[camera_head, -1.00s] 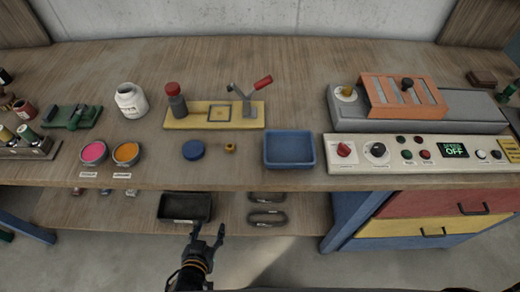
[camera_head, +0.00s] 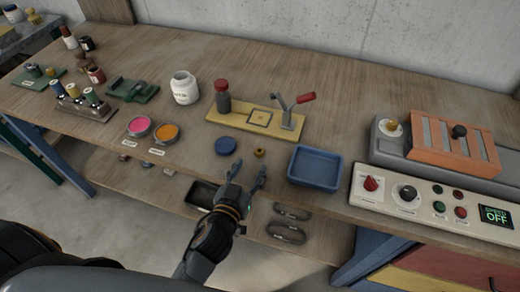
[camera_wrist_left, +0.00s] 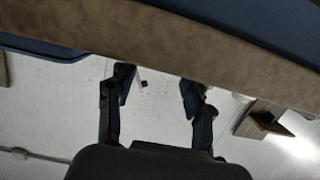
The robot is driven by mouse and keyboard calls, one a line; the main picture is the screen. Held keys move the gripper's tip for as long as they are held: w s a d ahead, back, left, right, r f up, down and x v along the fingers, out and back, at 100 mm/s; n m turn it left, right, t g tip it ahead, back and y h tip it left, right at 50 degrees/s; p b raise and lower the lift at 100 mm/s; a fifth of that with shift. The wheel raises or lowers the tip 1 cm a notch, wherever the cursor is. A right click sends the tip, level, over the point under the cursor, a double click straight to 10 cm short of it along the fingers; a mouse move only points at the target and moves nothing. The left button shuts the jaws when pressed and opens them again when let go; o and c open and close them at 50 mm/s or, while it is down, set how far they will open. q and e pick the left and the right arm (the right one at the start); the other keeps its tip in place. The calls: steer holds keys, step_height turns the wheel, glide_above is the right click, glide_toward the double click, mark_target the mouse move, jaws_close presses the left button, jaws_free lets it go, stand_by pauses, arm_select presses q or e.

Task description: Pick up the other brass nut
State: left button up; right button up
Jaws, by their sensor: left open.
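A small brass nut (camera_head: 260,153) lies on the wooden workbench near its front edge, between a round blue lid (camera_head: 226,146) and a blue tray (camera_head: 314,167). A similar brass piece (camera_head: 390,127) sits on a white disc on the grey machine; I cannot tell whether it is a nut. My left gripper (camera_head: 250,172) is open and empty, at the bench's front edge just in front of the nut. In the left wrist view its spread fingers (camera_wrist_left: 157,84) have nothing between them, and the nut does not show. My right gripper is not in view.
The bench's front edge (camera_wrist_left: 210,55) crosses close ahead of the fingers in the left wrist view. A pink pot (camera_head: 140,127) and an orange pot (camera_head: 166,133) stand left of the lid. A yellow lever fixture (camera_head: 228,115) stands behind the nut. A lower shelf holds a black tray (camera_head: 201,194).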

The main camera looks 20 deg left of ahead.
mark_target(258, 154)
arm_select(q)
steer(key=shift+w, duration=0.5)
steer(key=w, duration=0.1)
steer(key=w+p, duration=0.1)
steer(key=w, duration=0.2)
steer(key=shift+w+d+p, duration=0.2)
steer(key=shift+d+p, duration=0.1)
steer(key=shift+p, duration=0.1)
steer(key=shift+w+f, duration=0.25)
steer(key=shift+w, duration=0.1)
steer(key=shift+s, duration=0.1)
jaws_close()
